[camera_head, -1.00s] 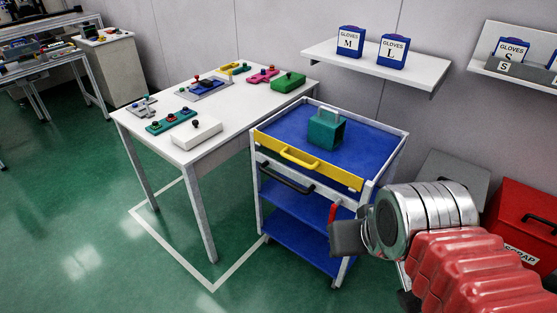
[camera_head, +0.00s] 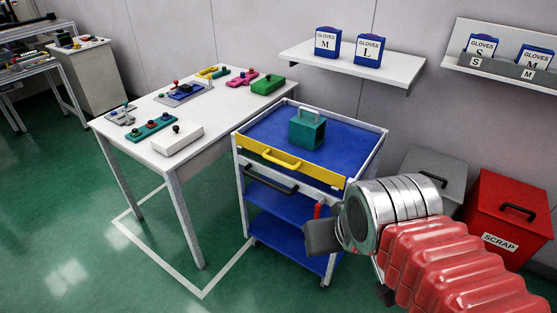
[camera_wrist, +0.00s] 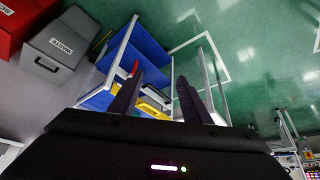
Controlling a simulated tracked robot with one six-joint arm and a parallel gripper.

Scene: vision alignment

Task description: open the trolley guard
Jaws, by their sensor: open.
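The trolley (camera_head: 239,190) has a white frame and blue shelves and stands right of centre in the head view. Its yellow guard (camera_head: 325,176), with a yellow handle, runs upright along the top's front edge. A black handle sits on the drawer front below it. A small red part (camera_head: 318,210) shows at the trolley's front right, partly behind my gripper. My gripper (camera_head: 322,238) is in front of the trolley's right side, apart from the guard as far as I can tell. In the wrist view its two dark fingers (camera_wrist: 160,79) are spread and empty, with the yellow guard (camera_wrist: 152,105) between and behind them.
A teal block with a handle (camera_head: 307,131) stands on the trolley top. A white table (camera_head: 140,140) with several coloured parts is on the left. Grey and red bins (camera_head: 507,210) stand behind my arm at right. Green floor is free in front.

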